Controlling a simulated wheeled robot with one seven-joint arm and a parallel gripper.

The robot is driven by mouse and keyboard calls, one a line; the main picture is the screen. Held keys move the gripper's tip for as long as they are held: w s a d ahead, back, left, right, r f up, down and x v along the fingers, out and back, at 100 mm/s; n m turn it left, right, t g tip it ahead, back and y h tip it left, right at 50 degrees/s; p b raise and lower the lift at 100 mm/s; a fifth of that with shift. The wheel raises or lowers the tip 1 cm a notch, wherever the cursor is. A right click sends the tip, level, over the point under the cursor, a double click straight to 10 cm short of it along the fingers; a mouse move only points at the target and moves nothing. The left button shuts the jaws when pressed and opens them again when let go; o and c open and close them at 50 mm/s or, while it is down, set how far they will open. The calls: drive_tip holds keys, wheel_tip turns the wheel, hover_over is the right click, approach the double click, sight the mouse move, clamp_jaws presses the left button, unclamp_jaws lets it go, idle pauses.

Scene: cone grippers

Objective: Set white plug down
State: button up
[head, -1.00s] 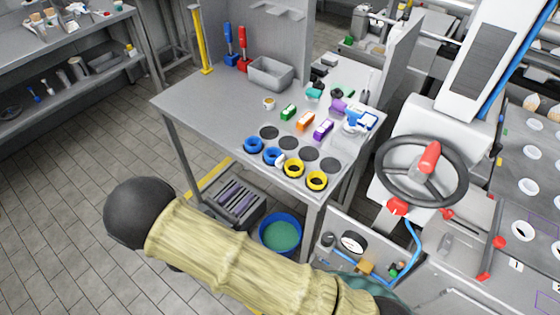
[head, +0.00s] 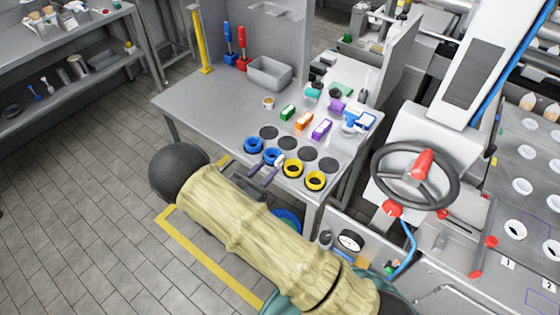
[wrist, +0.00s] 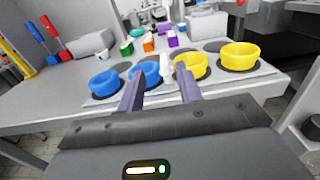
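The white plug (wrist: 166,66) is on the table at the front edge, between a blue ring (wrist: 145,74) and a yellow ring (wrist: 190,66). In the head view the plug (head: 279,160) is small and pale beside the blue ring (head: 272,156). My gripper (wrist: 161,78) is open, with its two dark purple-grey fingers apart. The plug shows in the gap, beyond the fingertips, and the fingers do not appear to touch it. In the head view my gripper (head: 263,174) is at the table's front edge. The plug's lower part is hard to make out.
Another blue ring (wrist: 104,83) and another yellow ring (wrist: 239,56) flank the pair. Dark round discs (head: 292,143) lie behind them. Green, orange and purple blocks (head: 321,130) stand farther back. A grey bin (head: 270,73) is at the rear. The table's left part is clear.

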sight(276, 161)
drive_tip(key=p+x, duration=0.2)
drive_tip(key=x, duration=0.3)
drive_tip(key=shift+s+d, duration=0.15)
drive_tip(key=shift+d, duration=0.05)
clamp_jaws()
